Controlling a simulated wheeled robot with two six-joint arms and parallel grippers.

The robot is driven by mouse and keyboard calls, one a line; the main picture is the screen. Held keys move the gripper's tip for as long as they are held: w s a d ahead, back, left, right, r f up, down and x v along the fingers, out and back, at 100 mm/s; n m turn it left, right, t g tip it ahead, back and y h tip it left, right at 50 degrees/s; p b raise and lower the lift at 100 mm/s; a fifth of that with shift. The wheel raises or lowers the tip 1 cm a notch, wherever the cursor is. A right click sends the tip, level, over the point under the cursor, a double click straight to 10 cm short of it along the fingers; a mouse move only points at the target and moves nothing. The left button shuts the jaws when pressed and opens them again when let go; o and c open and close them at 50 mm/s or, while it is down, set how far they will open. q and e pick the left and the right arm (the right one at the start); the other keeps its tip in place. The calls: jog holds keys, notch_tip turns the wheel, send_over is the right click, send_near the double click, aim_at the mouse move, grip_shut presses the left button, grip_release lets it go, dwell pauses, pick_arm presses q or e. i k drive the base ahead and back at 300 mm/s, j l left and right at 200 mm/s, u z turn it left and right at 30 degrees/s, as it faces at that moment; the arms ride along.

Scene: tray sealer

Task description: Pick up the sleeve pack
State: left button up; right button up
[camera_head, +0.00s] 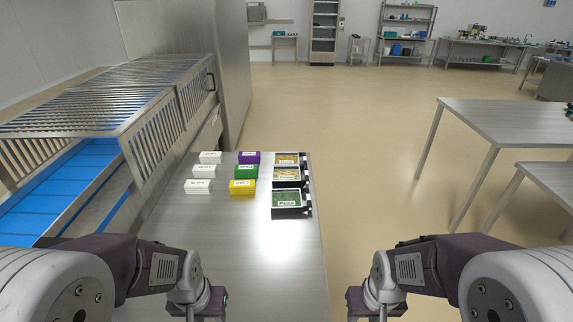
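Small printed packs lie in rows on the steel table in the head view. There are white boxes (197,186) at the left, and a purple pack (249,157), a green pack (245,171) and a yellow pack (242,187) to their right. I cannot tell which one is the sleeve pack; the print is too small to read. My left gripper (197,308) is at the bottom edge, nearer to me than the packs and apart from them. My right gripper (368,306) is at the bottom edge, right of the table. The fingers of both are mostly cut off.
Black trays with labelled food (292,211) stand along the right edge of the steel table (180,240). The table's near part is clear. A machine with a blue conveyor (45,195) and slatted guard (110,90) borders the left. Another table (510,115) stands at right.

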aim_at(248, 171)
jog(key=k+l+u, duration=0.1)
jog(key=l, duration=0.3)
jog(key=k+l+u, duration=0.15)
jog(key=k+l, duration=0.15)
jog(key=k+l+u, duration=0.1)
jog(key=l, duration=0.3)
jog(key=l+u, duration=0.3)
jog(key=l, duration=0.5)
jog(key=l+u, duration=0.3)
jog(key=l, duration=0.5)
jog(key=i+l+u, duration=0.3)
jog(key=i+l, duration=0.2)
jog(key=i+l+u, duration=0.25)
jog(key=i+l, duration=0.35)
